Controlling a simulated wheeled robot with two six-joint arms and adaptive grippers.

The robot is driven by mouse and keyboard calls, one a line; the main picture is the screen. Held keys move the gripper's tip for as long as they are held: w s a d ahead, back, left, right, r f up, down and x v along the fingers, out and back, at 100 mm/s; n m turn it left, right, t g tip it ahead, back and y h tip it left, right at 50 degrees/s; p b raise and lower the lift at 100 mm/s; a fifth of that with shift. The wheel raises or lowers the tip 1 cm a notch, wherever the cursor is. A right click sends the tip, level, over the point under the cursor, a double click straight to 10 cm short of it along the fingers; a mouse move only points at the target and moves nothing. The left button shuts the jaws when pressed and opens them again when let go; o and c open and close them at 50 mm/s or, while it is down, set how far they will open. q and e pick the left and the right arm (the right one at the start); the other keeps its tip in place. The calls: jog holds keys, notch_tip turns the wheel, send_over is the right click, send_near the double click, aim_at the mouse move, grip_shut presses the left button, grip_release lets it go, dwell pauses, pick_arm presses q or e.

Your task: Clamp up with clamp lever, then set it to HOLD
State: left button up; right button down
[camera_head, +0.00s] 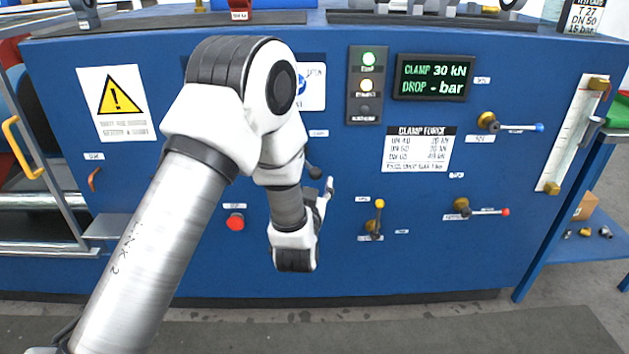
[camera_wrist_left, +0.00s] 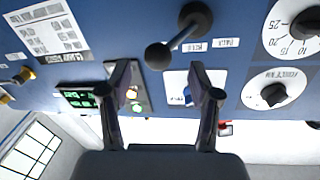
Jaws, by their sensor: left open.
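The clamp lever (camera_wrist_left: 178,40) shows in the left wrist view as a dark arm with a black ball knob (camera_wrist_left: 158,55), running from its pivot on the blue panel. Two small white labels (camera_wrist_left: 195,47) sit beside it, too small to read surely. In the head view only a dark knob (camera_head: 313,172) shows next to my wrist; my arm hides the rest. My left gripper (camera_head: 327,188) is open and empty in front of the panel. In the left wrist view its fingers (camera_wrist_left: 160,78) are spread, with the knob apart from them, just beyond the tips.
The display (camera_head: 433,78) reads CLAMP 30 kN and DROP - bar. Of the lamps, the green (camera_head: 368,60) and yellowish (camera_head: 367,85) ones are lit.

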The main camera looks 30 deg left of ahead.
aim_at(314, 177)
pick_arm(q)
jog(key=x, duration=0.4)
jog(key=shift+f, duration=0.1)
pick_arm(e)
jog(key=shift+f, duration=0.2)
pick_arm(q)
jog(key=shift+c, duration=0.3)
